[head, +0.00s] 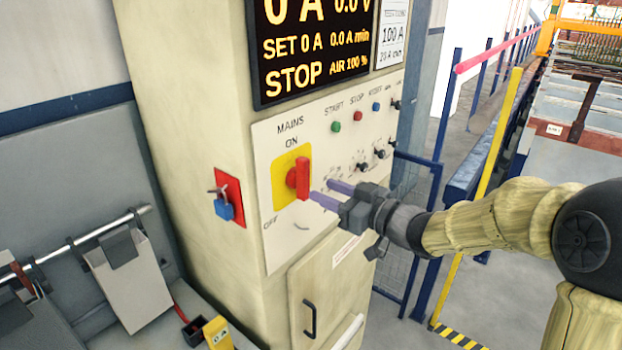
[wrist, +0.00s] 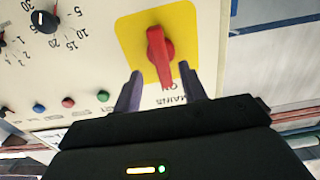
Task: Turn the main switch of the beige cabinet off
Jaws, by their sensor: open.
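The beige cabinet (head: 180,120) stands in the middle of the head view. Its main switch is a red handle (head: 300,178) on a yellow plate (head: 283,165), marked MAINS, with ON above and OFF at the lower left. The handle stands upright, pointing at ON. My gripper (head: 320,193) is open just in front of the switch, coming from the right. In the wrist view the red handle (wrist: 160,55) appears between and beyond the two purple fingertips (wrist: 158,75), with the view upside down. I see no clear contact between fingers and handle.
A display (head: 312,45) reading STOP is above the switch. Buttons and small knobs (head: 362,167) sit to its right. A blue padlock (head: 224,208) hangs on a red plate on the cabinet's left side. A door handle (head: 309,318) is below.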

